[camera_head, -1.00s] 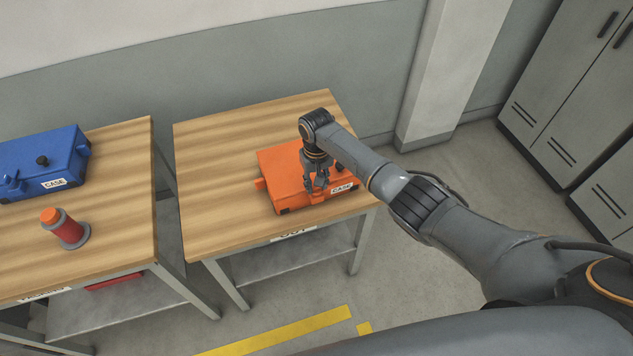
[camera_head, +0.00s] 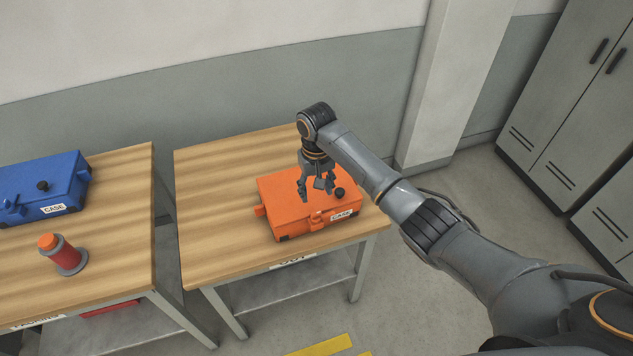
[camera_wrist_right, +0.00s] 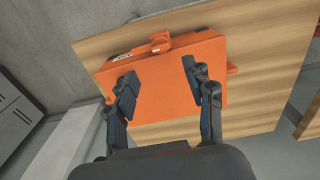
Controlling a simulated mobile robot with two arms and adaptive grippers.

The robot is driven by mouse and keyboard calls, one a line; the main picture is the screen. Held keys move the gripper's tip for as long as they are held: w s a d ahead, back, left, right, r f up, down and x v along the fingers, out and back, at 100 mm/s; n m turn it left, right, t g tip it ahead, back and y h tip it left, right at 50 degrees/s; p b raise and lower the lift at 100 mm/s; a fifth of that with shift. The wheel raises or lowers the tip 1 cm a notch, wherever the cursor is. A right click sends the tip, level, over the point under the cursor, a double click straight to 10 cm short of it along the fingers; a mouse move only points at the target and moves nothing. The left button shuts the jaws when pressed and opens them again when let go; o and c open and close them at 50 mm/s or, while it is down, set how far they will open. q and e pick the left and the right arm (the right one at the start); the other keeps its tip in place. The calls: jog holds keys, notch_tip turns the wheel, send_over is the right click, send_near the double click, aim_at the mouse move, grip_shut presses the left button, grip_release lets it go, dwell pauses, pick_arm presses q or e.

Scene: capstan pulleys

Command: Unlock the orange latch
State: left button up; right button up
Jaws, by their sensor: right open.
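The orange case (camera_head: 283,200) lies on the right-hand wooden table, with a white CASE label on its front side. Its orange latch (camera_head: 318,218) is at the middle of the front edge; it also shows in the right wrist view (camera_wrist_right: 158,42), beyond the fingertips. My left gripper is not in view.
A gap separates the tables. The left part of the right table (camera_head: 212,200) is clear. Grey lockers (camera_head: 570,100) stand at right.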

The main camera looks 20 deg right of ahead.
jog(key=shift+r, duration=1.5)
